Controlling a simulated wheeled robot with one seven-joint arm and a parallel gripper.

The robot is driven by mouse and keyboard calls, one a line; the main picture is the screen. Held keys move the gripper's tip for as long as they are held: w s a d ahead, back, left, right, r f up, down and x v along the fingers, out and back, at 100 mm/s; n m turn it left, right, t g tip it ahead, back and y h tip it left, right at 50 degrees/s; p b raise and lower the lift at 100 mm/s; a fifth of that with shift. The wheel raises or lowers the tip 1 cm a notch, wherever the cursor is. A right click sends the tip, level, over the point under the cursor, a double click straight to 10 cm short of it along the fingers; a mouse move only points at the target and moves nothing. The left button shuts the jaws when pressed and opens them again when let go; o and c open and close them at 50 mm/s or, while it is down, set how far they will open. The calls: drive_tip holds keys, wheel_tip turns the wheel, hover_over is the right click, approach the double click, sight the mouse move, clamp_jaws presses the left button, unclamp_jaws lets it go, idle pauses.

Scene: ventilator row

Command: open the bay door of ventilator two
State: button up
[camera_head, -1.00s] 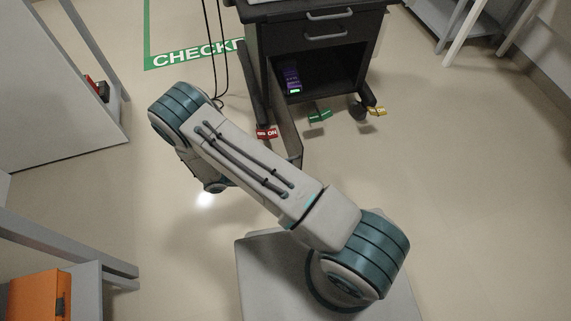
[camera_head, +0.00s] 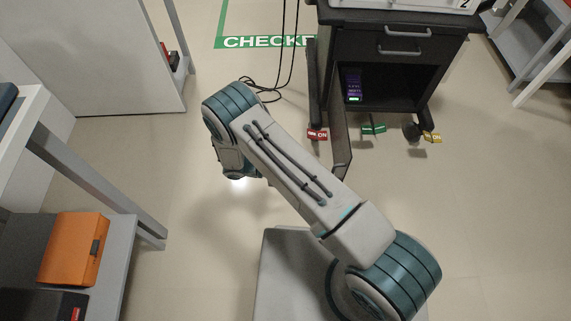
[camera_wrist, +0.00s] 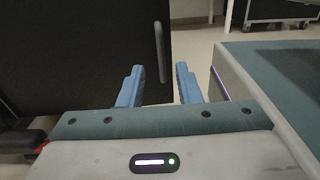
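The dark cart of ventilator two (camera_head: 392,45) stands at the upper middle of the head view, with a "2" label on top. Its lower bay is open, and a battery-like purple unit with a green light (camera_head: 354,85) is inside. The bay door (camera_head: 340,140) stands swung out from the bay's left side, seen nearly edge-on. In the wrist view a dark panel, apparently this door (camera_wrist: 85,50), has a vertical handle (camera_wrist: 158,52) near its right edge. My gripper (camera_wrist: 160,72) is open and empty, its blue fingers apart below the handle. My arm hides the gripper in the head view.
Red (camera_head: 317,134), green (camera_head: 373,128) and yellow (camera_head: 432,137) tags sit low around the cart. Cables (camera_head: 265,88) lie left of it. A shelf with an orange case (camera_head: 75,248) is at lower left. Floor between is clear.

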drive_tip(key=a, duration=0.6)
drive_tip(key=shift+s+a+p, duration=0.15)
drive_tip(key=shift+a+p, duration=0.1)
drive_tip(key=shift+p, duration=0.05)
drive_tip(key=w+d+r+m+g+y+p, duration=0.15)
drive_tip(key=d+r+m+y+p, duration=0.35)
drive_tip(key=r, duration=0.8)
drive_tip(key=d+r+m+g+y+p, duration=0.15)
drive_tip(key=r+p, duration=0.45)
drive_tip(key=r, duration=0.7)
drive_tip(key=w+d+r+m+g+y+p, duration=0.15)
drive_tip(key=d+r+m+y+p, duration=0.35)
drive_tip(key=r, duration=0.8)
drive_tip(key=s+d+r+m+t+y+p, duration=0.2)
drive_tip(key=r+p, duration=0.4)
drive_tip(key=r, duration=0.4)
drive_tip(key=s+d+r+m+t+y+p, duration=0.2)
drive_tip(key=s+r+p, duration=0.4)
drive_tip(key=r, duration=0.4)
drive_tip(key=s+d+r+m+t+y+p, duration=0.2)
drive_tip(key=s+d+r+p, duration=0.3)
drive_tip(key=r, duration=0.5)
drive_tip(key=shift+m+p, duration=0.55)
drive_tip(key=shift+m, duration=0.1)
drive_tip(key=shift+y, duration=0.25)
